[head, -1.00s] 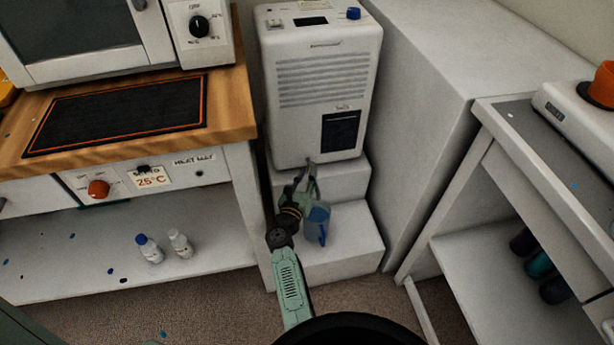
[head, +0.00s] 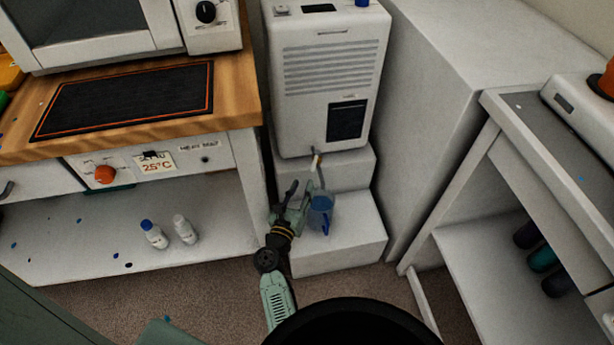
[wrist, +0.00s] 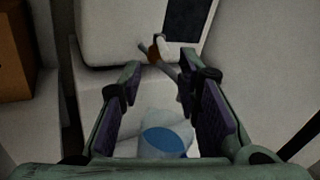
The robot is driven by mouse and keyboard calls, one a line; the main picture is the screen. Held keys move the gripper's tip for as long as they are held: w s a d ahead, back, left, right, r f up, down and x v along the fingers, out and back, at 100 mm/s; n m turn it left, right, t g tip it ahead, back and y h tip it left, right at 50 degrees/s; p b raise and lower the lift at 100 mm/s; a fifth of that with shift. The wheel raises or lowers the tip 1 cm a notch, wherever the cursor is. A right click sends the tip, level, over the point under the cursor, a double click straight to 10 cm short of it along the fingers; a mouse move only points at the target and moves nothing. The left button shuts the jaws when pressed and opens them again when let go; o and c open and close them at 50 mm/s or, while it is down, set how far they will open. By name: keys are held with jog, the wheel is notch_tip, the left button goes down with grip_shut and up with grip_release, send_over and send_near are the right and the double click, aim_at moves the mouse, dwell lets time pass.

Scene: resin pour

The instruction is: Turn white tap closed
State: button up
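The white tap (head: 316,161) sits low on the front of a white machine (head: 330,90). A clear blue jug (head: 320,212) stands on the lower white step below the tap. It also shows in the wrist view (wrist: 165,140), with blue inside. My gripper (head: 299,188) is open and empty, below and left of the tap and beside the jug. In the wrist view its fingers (wrist: 163,80) are well apart, and the tap lies beyond them, untouched.
White steps (head: 345,250) carry the machine and the jug. A wooden-topped bench (head: 235,110) stands left, with two small bottles (head: 170,232) on its lower shelf. A tall white block (head: 430,120) closes the right side. Carpet (head: 215,295) lies in front.

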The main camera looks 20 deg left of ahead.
aim_at(317, 159)
jog(key=shift+s, duration=0.85)
jog(key=shift+c, duration=0.5)
